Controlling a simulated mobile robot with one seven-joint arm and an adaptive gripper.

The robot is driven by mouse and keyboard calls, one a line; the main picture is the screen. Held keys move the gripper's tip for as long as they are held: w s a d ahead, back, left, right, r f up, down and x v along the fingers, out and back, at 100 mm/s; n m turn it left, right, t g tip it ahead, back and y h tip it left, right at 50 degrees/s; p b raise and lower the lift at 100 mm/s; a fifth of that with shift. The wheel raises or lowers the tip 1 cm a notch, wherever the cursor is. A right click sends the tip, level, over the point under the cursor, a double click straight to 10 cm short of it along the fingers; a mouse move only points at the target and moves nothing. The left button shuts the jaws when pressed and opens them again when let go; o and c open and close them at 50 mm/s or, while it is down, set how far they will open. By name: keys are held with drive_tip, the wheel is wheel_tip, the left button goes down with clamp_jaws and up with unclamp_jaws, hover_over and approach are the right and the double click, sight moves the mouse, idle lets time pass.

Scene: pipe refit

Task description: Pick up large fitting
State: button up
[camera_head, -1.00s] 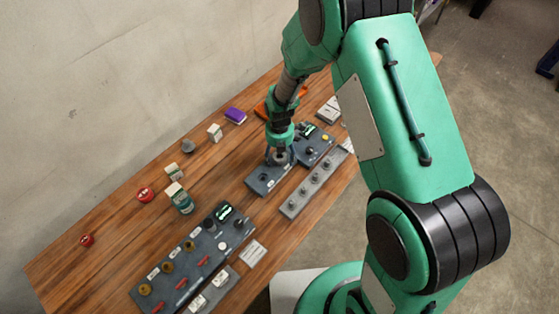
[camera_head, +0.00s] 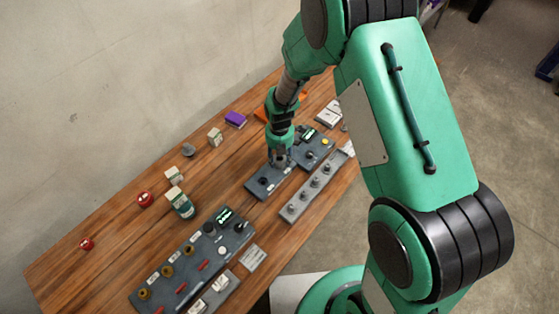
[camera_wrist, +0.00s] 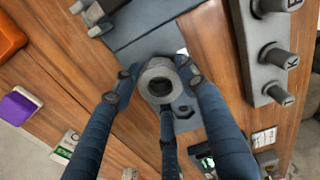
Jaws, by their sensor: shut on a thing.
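The large fitting (camera_wrist: 158,82) is a thick grey ring with a dark bore, seen from above in the wrist view. My gripper (camera_wrist: 161,84) has its dark blue fingers shut on the ring's sides. In the head view my gripper (camera_head: 280,160) points down over the right part of a dark grey panel (camera_head: 257,190). There the fingers mostly hide the fitting. I cannot tell whether the fitting touches the panel or is just above it.
A grey rail with several pegs (camera_head: 292,213) lies close to the right. A second panel with a display (camera_head: 314,154) is behind. A larger panel with knobs (camera_head: 185,265) is at the front. A bottle (camera_head: 182,206), a purple block (camera_head: 235,119) and small boxes stand to the left.

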wheel_tip(320, 180, up, 9)
drive_tip(key=p, duration=0.1)
idle(0.3)
idle(0.6)
